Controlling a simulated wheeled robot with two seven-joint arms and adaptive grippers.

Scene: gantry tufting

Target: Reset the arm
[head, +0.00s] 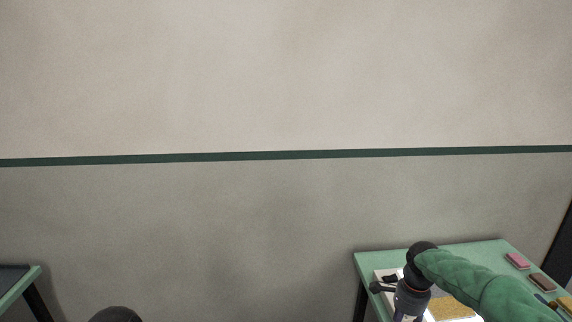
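My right arm (465,275), in a green sleeve, comes in from the lower right in the head view. It reaches over a green table and bends down at a dark wrist joint. My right gripper (408,304) points downward above the table. Its fingertips are at or beyond the bottom edge of the picture, so its opening is not clear. A dark rounded part at the bottom left seems to belong to my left arm (115,314). My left gripper is not in view.
The green table (455,252) holds a white-edged tray or board with a yellowish patch (452,307) beside my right gripper. Pink (517,260) and brown (542,282) blocks lie at its right. Another table corner (30,279) shows at lower left. A plain wall stands behind.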

